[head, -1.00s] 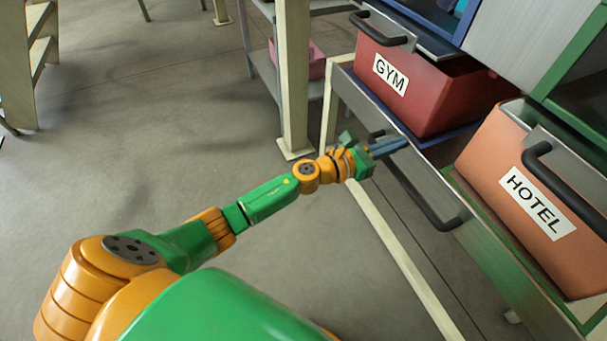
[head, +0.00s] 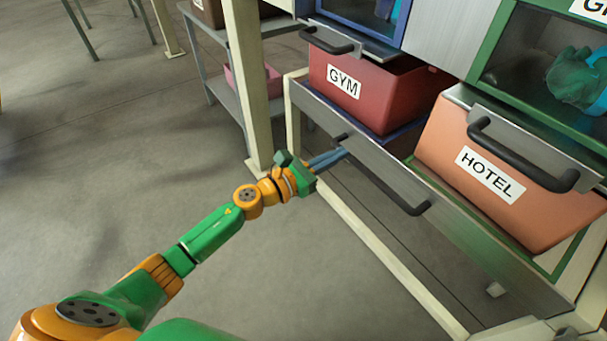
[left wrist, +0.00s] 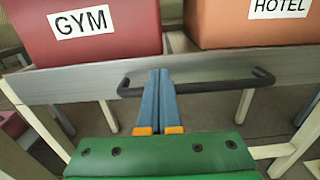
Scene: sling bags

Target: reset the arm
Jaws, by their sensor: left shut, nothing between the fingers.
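My left arm reaches in from the lower left of the head view. Its gripper (head: 328,160) is shut and empty, in front of the grey drawer front (head: 385,172), near the left part of the black drawer handle (head: 410,205). In the left wrist view the blue fingers (left wrist: 158,100) are together, and the black handle (left wrist: 205,88) runs behind them. I cannot tell whether the fingers touch the handle. My right gripper is not in view.
A red GYM bin (head: 360,90) and an orange HOTEL bin (head: 500,180) sit above the drawer front. A teal item (head: 578,80) is inside the green-framed compartment. A cream post (head: 250,80) stands left of the bins. The floor (head: 110,180) at left is clear.

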